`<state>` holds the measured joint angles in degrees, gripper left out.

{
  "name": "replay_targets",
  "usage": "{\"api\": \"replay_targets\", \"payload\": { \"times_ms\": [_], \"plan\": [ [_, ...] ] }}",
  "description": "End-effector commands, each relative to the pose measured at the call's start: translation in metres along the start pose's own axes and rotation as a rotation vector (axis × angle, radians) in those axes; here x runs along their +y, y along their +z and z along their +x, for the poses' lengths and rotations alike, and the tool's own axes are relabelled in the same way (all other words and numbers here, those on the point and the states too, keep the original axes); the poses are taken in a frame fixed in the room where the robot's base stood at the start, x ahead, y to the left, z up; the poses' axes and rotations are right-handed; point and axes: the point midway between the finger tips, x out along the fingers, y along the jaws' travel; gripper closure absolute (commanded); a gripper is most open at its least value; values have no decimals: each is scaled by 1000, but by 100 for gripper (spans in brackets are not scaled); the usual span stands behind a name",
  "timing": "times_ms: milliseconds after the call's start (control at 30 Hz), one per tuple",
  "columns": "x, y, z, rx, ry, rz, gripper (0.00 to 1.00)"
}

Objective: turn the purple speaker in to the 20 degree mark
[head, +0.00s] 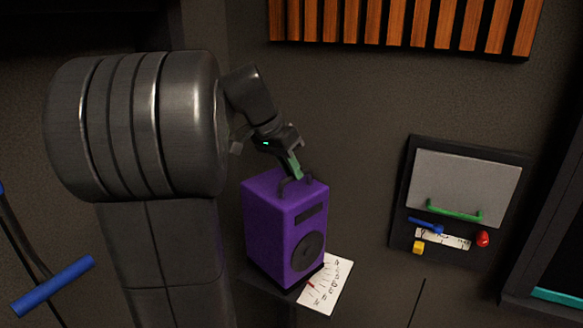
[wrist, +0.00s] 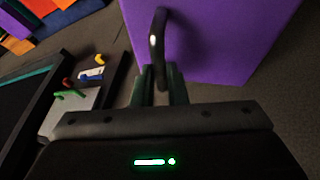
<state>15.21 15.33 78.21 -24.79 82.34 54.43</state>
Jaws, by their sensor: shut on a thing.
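The purple speaker (head: 272,228) stands upright on a dark stand, with a round dark driver on its front and a dark handle (head: 296,184) on top. A white card with degree marks (head: 328,287) lies at its base on the right; a small red pointer (head: 310,286) shows over it. The numbers are too small to read. My gripper (head: 292,170) comes down from above and is shut on the handle. In the wrist view the fingers (wrist: 160,84) close around the handle (wrist: 157,40), with the purple speaker top (wrist: 225,35) behind.
A wall panel (head: 465,185) with a green handle, blue lever, red knob and yellow block is to the right. Wooden slats (head: 400,22) hang on the wall above. A blue bar (head: 53,286) is at the lower left. Open floor lies between speaker and panel.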

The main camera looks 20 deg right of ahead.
Motion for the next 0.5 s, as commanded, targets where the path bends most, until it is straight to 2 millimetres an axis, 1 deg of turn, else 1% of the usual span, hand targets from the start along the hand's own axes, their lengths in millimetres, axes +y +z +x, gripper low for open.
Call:
{"api": "replay_targets", "payload": {
  "times_ms": [233, 267, 300, 367, 500],
  "plan": [
    [0, -1, -1, 3, -2, 0, 100],
    [0, -1, -1, 3, -2, 0, 86],
    [0, -1, -1, 3, -2, 0, 78],
    [0, -1, -1, 2, -1, 0, 66],
    [0, 0, 0, 2, -1, -1, 66]
  ]
}}
